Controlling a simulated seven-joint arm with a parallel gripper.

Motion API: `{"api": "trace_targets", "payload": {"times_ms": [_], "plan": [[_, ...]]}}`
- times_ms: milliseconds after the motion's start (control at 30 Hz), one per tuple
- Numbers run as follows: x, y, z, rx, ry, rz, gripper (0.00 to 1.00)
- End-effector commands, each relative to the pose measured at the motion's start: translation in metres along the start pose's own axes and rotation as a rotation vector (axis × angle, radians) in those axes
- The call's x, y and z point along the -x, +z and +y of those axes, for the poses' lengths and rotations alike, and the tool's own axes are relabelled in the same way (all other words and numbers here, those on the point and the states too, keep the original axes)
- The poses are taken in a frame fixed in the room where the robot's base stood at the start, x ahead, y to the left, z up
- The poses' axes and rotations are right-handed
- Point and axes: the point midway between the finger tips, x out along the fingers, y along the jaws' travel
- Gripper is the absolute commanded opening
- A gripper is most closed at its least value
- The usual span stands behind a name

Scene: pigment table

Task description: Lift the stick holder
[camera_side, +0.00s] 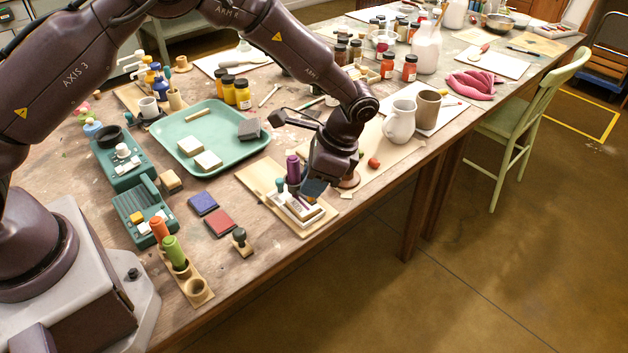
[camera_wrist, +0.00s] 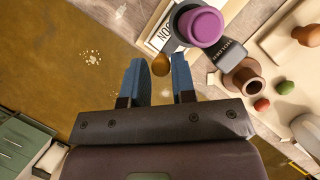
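A wooden holder (camera_side: 197,291) with round cups stands at the table's front edge in the side view, left of centre. A green stick (camera_side: 174,251) and an orange stick (camera_side: 159,230) stand in it; its front cup looks empty. I take it to be the stick holder; I cannot make it out in the wrist view. My gripper (camera_side: 313,190) is well to its right, low over a wooden board. In the wrist view my gripper (camera_wrist: 160,75) has two blue fingers apart, with a small brown knob showing between or beyond them; contact cannot be told.
A purple-topped piece (camera_side: 293,170) stands close beside my gripper; it also shows in the wrist view (camera_wrist: 204,26). A small stamp (camera_side: 241,242) and red and blue pads (camera_side: 220,223) lie between gripper and holder. A green tray (camera_side: 228,165) lies behind.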

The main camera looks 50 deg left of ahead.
Motion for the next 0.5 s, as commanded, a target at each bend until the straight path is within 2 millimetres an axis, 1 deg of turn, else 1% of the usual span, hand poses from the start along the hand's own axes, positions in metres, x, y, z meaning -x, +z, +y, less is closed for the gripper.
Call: {"api": "trace_targets", "payload": {"times_ms": [33, 67, 100, 367, 467, 500], "plan": [[0.003, -0.001, 0.000, 0.000, -0.002, 0.005, 0.37], [0.002, -0.001, 0.000, 0.000, -0.002, 0.005, 0.44], [0.002, -0.001, 0.000, 0.000, -0.002, 0.005, 0.46], [0.002, -0.001, 0.000, 0.000, -0.002, 0.005, 0.46], [0.009, -0.001, 0.000, 0.000, -0.003, 0.007, 0.46], [0.014, -0.002, -0.001, 0.000, -0.004, 0.009, 0.46]]}}
